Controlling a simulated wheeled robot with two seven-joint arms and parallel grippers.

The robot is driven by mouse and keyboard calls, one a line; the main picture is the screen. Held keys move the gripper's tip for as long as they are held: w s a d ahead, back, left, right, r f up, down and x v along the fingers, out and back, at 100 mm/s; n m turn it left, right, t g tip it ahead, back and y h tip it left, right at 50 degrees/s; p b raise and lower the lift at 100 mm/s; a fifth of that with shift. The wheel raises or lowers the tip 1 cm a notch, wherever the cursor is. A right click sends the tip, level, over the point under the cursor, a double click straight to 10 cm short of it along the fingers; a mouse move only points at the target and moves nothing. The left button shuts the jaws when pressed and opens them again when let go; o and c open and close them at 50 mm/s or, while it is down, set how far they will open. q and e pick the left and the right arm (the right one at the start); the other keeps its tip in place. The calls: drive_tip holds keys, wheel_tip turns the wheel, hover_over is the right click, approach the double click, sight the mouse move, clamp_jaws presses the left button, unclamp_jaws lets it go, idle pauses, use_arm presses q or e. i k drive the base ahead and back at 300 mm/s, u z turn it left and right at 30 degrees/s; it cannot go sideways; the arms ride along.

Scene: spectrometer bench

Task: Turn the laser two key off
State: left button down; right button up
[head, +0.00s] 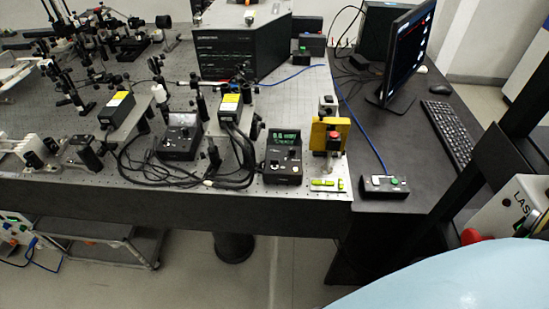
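Two black laser control boxes sit near the front edge of the optical bench. I cannot read which box is laser two, and the key positions are too small to tell. Two black laser heads with yellow labels, a left one (117,108) and a right one (230,106), stand behind. Neither of my grippers is in view.
A yellow box with a red button (330,134) stands right of the lit box. A small button box (384,187), monitor (405,55) and keyboard (448,132) are on the dark desk. Black cables (235,180) lie between the control boxes. A white panel (508,210) is partly hidden at right.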

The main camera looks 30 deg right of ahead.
sight(274, 162)
drive_tip(key=z, duration=2.35)
drive_tip(key=k, duration=1.1)
drive_tip(key=u, duration=1.75)
drive_tip(key=i, duration=0.5)
